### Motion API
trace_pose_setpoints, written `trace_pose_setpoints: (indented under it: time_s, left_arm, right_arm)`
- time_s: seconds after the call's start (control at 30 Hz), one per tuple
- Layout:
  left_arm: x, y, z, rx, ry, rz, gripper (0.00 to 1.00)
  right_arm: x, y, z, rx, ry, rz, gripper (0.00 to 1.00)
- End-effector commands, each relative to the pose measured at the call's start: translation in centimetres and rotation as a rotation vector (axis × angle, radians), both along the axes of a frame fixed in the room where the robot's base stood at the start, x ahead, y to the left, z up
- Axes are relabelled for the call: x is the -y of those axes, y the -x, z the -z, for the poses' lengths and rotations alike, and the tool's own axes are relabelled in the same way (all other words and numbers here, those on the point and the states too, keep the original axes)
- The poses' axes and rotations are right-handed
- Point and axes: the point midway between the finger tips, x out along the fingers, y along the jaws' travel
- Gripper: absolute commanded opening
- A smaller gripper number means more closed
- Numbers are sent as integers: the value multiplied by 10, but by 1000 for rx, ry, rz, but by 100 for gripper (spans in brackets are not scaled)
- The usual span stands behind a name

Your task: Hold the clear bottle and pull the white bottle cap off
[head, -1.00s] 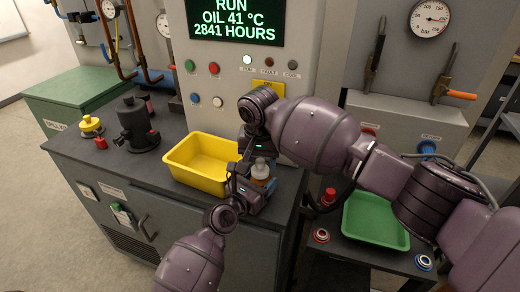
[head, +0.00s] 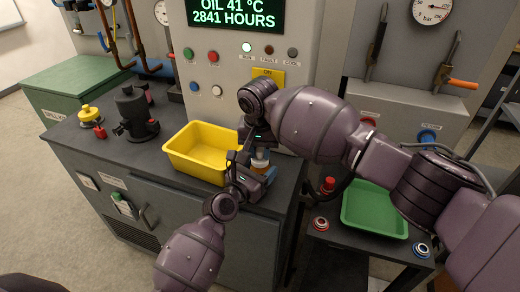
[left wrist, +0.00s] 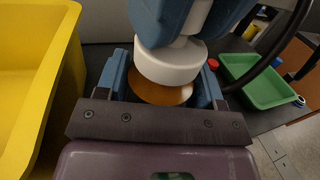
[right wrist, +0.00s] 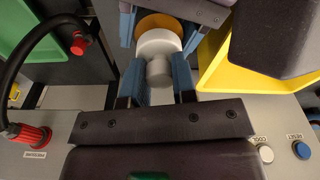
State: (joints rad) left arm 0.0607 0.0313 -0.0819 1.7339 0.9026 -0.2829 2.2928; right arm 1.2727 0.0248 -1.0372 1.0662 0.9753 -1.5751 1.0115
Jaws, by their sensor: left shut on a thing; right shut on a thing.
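The clear bottle, with amber contents, shows in the left wrist view (left wrist: 163,94) between the blue fingers of my left gripper (left wrist: 160,82), which is shut on it. The white bottle cap (left wrist: 170,64) sits on or directly over the bottle top; I cannot tell whether there is a gap. My right gripper (right wrist: 159,70) is shut on the cap's narrow upper part, which also shows in the right wrist view (right wrist: 158,70). In the head view the bottle (head: 262,166) is upright and partly hidden by both grippers.
A yellow bin (head: 190,160) stands just left of the bottle on the dark bench. A green tray (head: 375,212) lies on a lower surface to the right, near a red knob (head: 328,184). A control panel (head: 225,70) rises behind. A dark pump-like unit (head: 136,118) stands further left.

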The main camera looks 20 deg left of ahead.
Motion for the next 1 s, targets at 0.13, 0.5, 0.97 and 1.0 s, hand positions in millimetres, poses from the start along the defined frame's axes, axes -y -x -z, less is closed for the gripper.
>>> trace_pose_setpoints:
  time_s: [0.13,0.5,0.97,1.0]
  left_arm:
    - [0,0,0,0,0,0,33]
    - [0,0,0,0,0,0,33]
    - [0,0,0,0,0,0,33]
    - [0,0,0,0,0,0,33]
  right_arm:
    - [0,0,-1,0,0,0,5]
    - [0,0,-7,1,-1,0,5]
    - [0,0,-15,0,0,0,5]
    - [0,0,-16,1,0,0,5]
